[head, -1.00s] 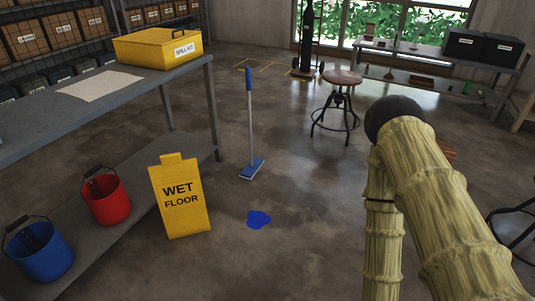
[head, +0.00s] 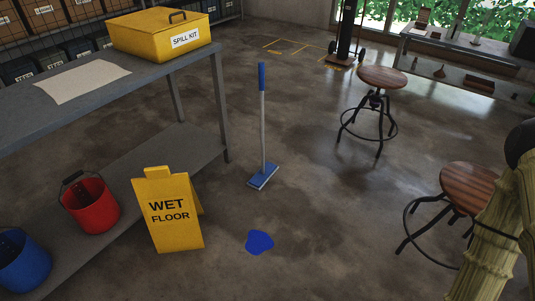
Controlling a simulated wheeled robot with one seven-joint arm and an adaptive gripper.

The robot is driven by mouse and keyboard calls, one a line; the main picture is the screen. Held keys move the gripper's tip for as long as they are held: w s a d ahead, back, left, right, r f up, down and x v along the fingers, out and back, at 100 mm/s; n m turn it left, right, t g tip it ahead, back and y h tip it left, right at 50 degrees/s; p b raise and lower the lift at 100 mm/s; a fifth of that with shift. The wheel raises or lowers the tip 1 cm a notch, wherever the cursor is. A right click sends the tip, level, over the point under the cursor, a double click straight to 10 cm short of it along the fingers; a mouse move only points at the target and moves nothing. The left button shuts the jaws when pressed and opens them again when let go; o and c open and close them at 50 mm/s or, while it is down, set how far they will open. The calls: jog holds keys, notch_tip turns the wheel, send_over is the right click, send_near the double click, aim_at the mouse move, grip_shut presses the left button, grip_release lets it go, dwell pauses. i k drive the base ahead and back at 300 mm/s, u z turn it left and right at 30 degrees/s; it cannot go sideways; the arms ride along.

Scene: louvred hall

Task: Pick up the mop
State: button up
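The mop (head: 263,128) stands upright on the concrete floor near the middle of the head view. It has a blue grip at the top, a grey pole and a flat blue head (head: 263,177) on the floor. It is just right of the grey workbench. Part of my arm shows at the right edge of the view, well apart from the mop. My gripper is not visible.
A blue spill (head: 259,242) lies in front of the mop. A yellow wet floor sign (head: 172,225) stands left of it. The workbench (head: 193,54) holds a yellow spill kit (head: 165,38). Two stools (head: 382,78) stand to the right, with clear floor between.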

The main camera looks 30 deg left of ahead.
aim_at(268, 169)
jog(key=u, duration=0.55)
jog(key=i, duration=0.8)
jog(key=u, duration=0.85)
